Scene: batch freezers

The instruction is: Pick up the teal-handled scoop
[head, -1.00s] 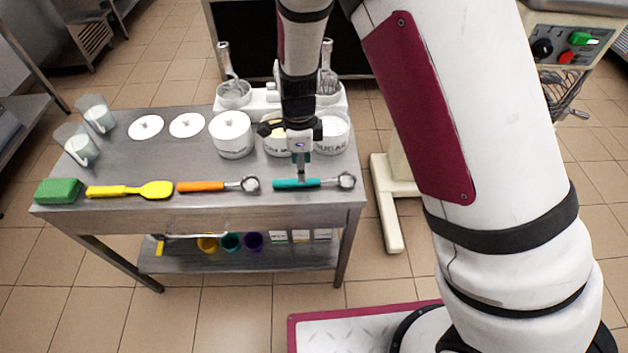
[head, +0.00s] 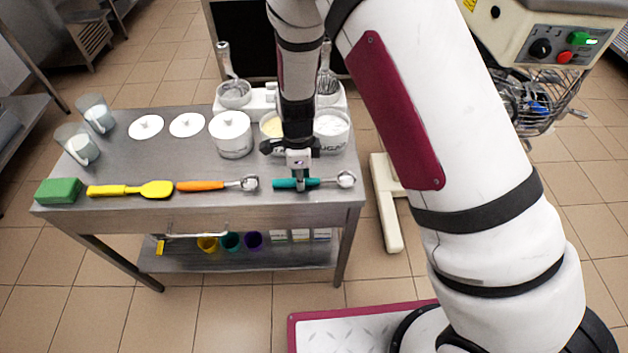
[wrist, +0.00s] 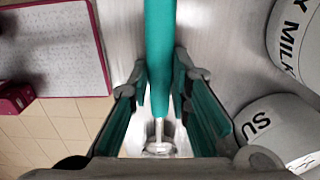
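The teal-handled scoop (head: 284,184) lies flat near the front right edge of the steel table (head: 190,208), its metal bowl pointing right. My gripper (head: 300,183) is down at the handle from above. In the wrist view the teal handle (wrist: 160,45) runs between the two fingers of my gripper (wrist: 160,85), one on each side. The fingers are apart, with a small gap seeming to show beside the handle. The scoop's metal neck and bowl (wrist: 159,148) show lower in that view, partly cut off by the gripper body.
To the left lie an orange-handled scoop (head: 205,185), a yellow spatula (head: 130,190) and a green sponge (head: 59,190). White tubs stand close behind my gripper, including the sugar tub (head: 333,130). A batch freezer (head: 535,40) is at the upper right.

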